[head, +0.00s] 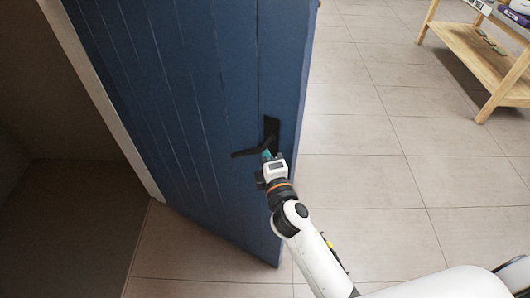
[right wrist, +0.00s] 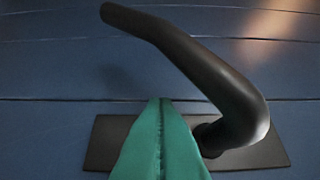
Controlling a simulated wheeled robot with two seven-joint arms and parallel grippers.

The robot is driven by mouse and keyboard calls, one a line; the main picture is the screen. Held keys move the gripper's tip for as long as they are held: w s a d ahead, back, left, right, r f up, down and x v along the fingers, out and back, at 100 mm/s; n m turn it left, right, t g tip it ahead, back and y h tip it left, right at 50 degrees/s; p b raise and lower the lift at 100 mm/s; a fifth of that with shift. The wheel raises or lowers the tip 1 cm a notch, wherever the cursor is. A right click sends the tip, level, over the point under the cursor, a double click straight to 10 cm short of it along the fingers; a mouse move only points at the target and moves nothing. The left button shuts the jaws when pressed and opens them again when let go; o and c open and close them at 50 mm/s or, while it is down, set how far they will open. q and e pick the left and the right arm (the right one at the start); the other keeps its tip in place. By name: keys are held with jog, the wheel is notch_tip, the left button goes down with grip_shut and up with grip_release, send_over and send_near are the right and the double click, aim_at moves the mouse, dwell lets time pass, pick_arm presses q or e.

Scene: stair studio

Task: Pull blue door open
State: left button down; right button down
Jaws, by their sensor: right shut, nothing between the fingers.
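The blue door (head: 190,95) stands ajar in the head view, with its free edge toward the right. Its black lever handle (head: 249,152) is on a dark plate near that edge. My right gripper (head: 267,156) is at the handle, with its teal fingers shut and empty. In the right wrist view the closed fingers (right wrist: 160,145) lie in front of the handle plate (right wrist: 108,140), beside the curved black lever (right wrist: 225,85). I cannot tell whether they touch the lever. My left gripper is not in view.
A pale door frame (head: 105,105) runs down the left, with a dark space (head: 70,220) beyond it. A wooden shelf table (head: 475,55) with items stands at the upper right. The tiled floor (head: 375,150) between door and table is clear.

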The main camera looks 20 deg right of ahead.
aim_at(277, 135)
jog(key=w+d, duration=0.1)
jog(key=w+d+n+y+p, duration=0.1)
jog(key=w+d, duration=0.1)
jog(key=w+d+y+p, duration=0.1)
jog(key=shift+w+d+r+n, duration=0.25)
jog(key=shift+w+n, duration=0.05)
jog(key=w+d+n+g+y+b, duration=0.1)
jog(key=w+d+n+y+b, duration=0.1)
jog(key=w+d, duration=0.8)
jog(key=shift+w+f+y, duration=0.25)
jog(key=shift+w+y, duration=0.45)
jog(key=shift+w, duration=0.45)
jog(key=shift+s+d, duration=0.1)
